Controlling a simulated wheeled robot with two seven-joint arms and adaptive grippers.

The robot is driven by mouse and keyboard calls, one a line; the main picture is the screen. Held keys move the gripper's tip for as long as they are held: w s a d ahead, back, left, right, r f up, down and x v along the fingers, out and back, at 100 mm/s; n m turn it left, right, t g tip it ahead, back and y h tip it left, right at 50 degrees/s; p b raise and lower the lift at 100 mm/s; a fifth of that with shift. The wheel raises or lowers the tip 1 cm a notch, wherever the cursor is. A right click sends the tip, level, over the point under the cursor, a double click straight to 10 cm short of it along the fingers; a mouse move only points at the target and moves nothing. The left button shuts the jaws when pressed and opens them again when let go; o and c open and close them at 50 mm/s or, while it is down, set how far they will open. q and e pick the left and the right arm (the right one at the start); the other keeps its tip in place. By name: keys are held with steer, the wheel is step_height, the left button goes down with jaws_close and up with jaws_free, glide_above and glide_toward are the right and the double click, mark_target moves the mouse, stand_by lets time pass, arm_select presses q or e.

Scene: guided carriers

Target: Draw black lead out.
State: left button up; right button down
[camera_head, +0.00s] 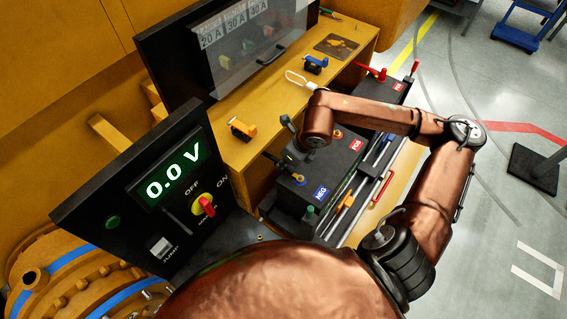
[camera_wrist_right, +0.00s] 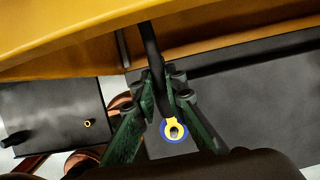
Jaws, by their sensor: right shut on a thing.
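My right gripper (camera_head: 288,160) hangs over the dark battery box, by its blue NEG label (camera_head: 321,192). In the right wrist view its green fingers (camera_wrist_right: 161,100) are closed on the black lead (camera_wrist_right: 149,50), which runs up out of the picture. I cannot tell how far above the box the lead is. My left gripper is out of view.
A black panel (camera_head: 125,222) reads 0.0 V and carries a red-yellow switch (camera_head: 206,204). A yellow bench (camera_head: 228,152) holds an orange clip (camera_head: 242,129) and a blue one (camera_head: 315,64). A red POS label (camera_head: 355,145) marks the box's far side.

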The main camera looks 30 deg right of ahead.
steer(key=shift+r, duration=1.25)
steer(key=shift+r+b, duration=0.2)
steer(key=shift+b, duration=0.1)
steer(key=shift+r, duration=0.1)
steer(key=shift+r+p, duration=0.5)
steer(key=shift+r, duration=1.45)
